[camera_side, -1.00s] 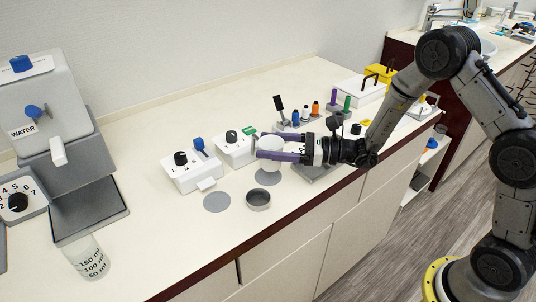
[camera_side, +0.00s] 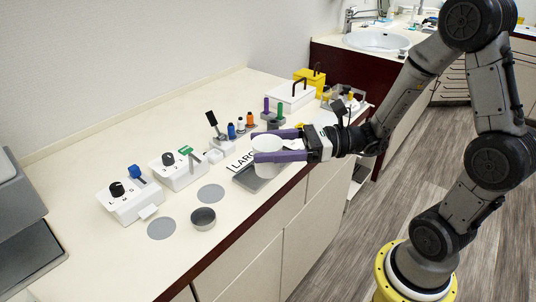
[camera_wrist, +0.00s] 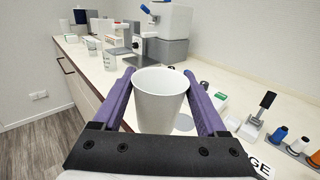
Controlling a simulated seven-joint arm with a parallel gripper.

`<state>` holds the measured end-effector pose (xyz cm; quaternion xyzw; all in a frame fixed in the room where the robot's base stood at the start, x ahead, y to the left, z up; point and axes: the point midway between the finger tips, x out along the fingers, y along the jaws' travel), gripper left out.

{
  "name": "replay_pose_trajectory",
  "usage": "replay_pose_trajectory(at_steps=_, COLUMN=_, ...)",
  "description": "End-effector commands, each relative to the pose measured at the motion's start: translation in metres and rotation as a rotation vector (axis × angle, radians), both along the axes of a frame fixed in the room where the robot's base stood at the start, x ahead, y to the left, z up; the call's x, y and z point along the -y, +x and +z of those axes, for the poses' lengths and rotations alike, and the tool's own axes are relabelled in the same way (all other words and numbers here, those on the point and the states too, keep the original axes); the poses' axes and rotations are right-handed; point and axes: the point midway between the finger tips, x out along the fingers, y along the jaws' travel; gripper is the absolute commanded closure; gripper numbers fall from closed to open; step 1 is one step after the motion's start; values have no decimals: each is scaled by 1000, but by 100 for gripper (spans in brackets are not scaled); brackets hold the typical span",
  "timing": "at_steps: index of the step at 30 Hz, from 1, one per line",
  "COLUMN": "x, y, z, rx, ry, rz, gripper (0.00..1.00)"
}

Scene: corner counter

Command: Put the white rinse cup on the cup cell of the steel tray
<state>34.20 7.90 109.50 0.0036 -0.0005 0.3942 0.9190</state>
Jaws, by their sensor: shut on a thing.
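My gripper (camera_side: 280,144) is shut on the white rinse cup (camera_side: 266,160), with one purple finger on each side. The cup is upright, and in the wrist view the cup (camera_wrist: 158,103) looks empty. In the side view it is held over a shallow grey metal tray (camera_side: 249,184) by the counter's front edge, and hides part of it. A second metal tray (camera_side: 327,97) with small items stands at the far right end of the counter. I cannot make out a cup cell in either tray.
A "LARGE" label (camera_side: 242,161) lies behind the near tray. Left are two white switch boxes (camera_side: 129,205) (camera_side: 177,174), flat grey discs (camera_side: 161,229) and a round metal dish (camera_side: 203,218).

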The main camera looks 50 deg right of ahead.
Motion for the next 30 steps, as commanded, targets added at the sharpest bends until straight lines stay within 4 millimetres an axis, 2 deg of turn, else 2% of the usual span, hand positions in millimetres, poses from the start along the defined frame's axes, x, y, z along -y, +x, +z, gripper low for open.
replay_pose_trajectory(at_steps=9, x=83, y=-18, z=4, rx=-1, ry=-1, rz=-206, gripper=92)
replay_pose_trajectory(at_steps=15, x=126, y=-29, z=5, rx=-2, ry=-4, rz=-337, gripper=92)
replay_pose_trajectory(at_steps=18, x=140, y=-32, z=6, rx=0, ry=-6, rz=-384, gripper=92)
replay_pose_trajectory(at_steps=23, x=152, y=-29, z=4, rx=1, ry=-7, rz=-415, gripper=92)
replay_pose_trajectory(at_steps=26, x=155, y=-14, z=-3, rx=-1, ry=-4, rz=-414, gripper=92)
replay_pose_trajectory(at_steps=30, x=161, y=16, z=-18, rx=-2, ry=-6, rz=-412, gripper=92)
